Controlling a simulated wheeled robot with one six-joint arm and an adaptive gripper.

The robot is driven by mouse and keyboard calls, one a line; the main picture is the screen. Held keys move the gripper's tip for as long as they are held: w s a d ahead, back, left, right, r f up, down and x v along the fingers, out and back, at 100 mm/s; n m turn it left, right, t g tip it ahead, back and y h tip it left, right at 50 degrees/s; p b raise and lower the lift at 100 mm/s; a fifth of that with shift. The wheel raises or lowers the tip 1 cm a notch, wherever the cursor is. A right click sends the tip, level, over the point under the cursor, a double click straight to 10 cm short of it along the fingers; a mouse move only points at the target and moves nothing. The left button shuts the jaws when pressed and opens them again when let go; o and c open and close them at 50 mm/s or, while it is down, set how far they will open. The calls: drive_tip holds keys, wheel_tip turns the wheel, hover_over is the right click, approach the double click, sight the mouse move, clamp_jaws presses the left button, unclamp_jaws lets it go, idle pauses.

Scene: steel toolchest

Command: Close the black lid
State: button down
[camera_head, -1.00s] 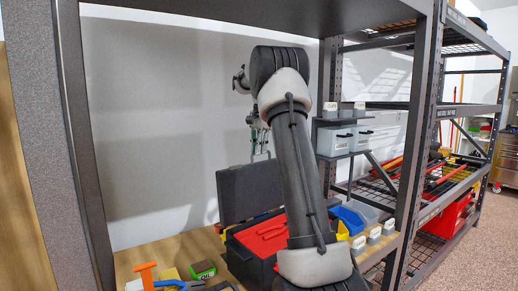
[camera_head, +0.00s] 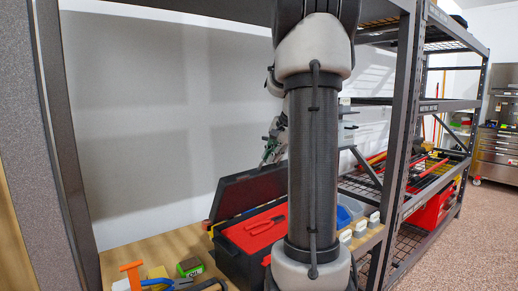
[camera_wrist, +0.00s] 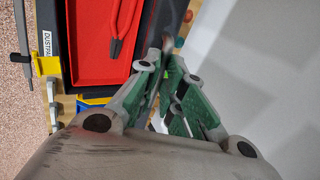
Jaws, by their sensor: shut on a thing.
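The black lid (camera_head: 248,192) of the toolbox stands open, tilted up from the back of the box. Its upper edge is under my fingertips. The dark toolbox (camera_head: 238,258) holds a red tray (camera_head: 245,236) with red-handled pliers (camera_head: 265,225) in it; the tray (camera_wrist: 90,70) and pliers (camera_wrist: 122,30) also show in the wrist view. My gripper (camera_head: 268,155) is at the lid's upper edge, its green-sided fingers close together and shut on the lid. In the wrist view my gripper (camera_wrist: 172,48) hides most of the grip point. My arm hides the box's right side.
An orange-handled tool (camera_head: 132,270), a green box (camera_head: 190,267) and other small items lie on the wooden shelf left of the toolbox. A blue bin (camera_head: 344,217) stands to the right. A steel upright (camera_head: 400,130) and the shelf above bound the space. A pale wall is behind.

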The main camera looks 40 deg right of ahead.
drive_tip(key=s+f, duration=0.8)
drive_tip(key=s, duration=0.3)
drive_tip(key=shift+d+f, duration=0.15)
drive_tip(key=shift+f, duration=0.05)
drive_tip(key=c, duration=2.1)
unclamp_jaws()
drive_tip(key=shift+s+f, duration=0.15)
drive_tip(key=shift+f, duration=0.15)
drive_tip(key=o, duration=0.6)
drive_tip(key=v, duration=1.2)
drive_tip(key=shift+c, duration=0.3)
